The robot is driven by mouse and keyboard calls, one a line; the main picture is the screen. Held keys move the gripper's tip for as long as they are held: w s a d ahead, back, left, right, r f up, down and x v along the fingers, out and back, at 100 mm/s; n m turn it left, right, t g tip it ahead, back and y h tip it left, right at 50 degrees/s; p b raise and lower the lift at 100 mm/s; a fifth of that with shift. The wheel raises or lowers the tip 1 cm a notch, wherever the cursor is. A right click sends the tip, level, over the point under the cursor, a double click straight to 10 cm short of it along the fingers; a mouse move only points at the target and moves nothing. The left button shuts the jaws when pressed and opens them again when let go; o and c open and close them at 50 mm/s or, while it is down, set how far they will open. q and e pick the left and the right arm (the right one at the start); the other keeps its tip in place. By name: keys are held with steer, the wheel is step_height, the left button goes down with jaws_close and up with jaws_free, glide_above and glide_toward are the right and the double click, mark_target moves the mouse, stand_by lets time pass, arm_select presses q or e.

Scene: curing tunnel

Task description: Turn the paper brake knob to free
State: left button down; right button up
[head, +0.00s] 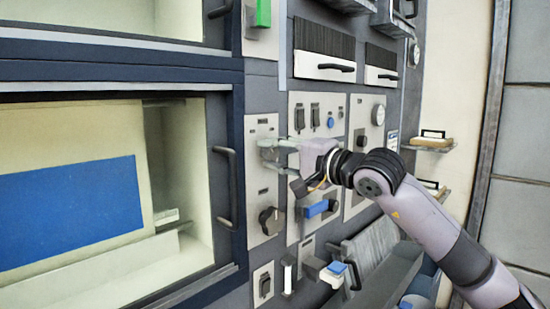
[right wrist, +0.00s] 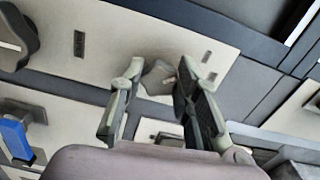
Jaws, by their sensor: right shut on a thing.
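My right gripper (head: 270,152) reaches in from the right to the upper part of a narrow pale panel (head: 262,190). In the right wrist view its fingers (right wrist: 158,80) stand on both sides of a grey knob (right wrist: 157,76) and are shut on it. In the head view the fingers mostly hide this knob. The panel's labels are too small to read, so I cannot confirm its name or setting. A dark round knob (head: 272,220) sits lower on the same panel and shows at the left in the right wrist view (right wrist: 17,36). My left gripper is not in view.
A framed window with a dark vertical handle (head: 228,185) is just left of the panel. A blue-ended lever (head: 316,208) sticks out below my right wrist. Another blue-topped part (head: 336,268) is lower down. Switches (head: 300,115) and a round dial (head: 378,114) are to the right.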

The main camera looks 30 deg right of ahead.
steer(key=shift+f+n, duration=0.1)
steer(key=shift+n, duration=0.4)
steer(key=o, duration=1.2)
steer(key=shift+c, duration=0.2)
steer(key=shift+s, duration=0.15)
steer(key=v, duration=1.1)
steer(key=shift+s+d, duration=0.15)
steer(key=shift+s, duration=0.15)
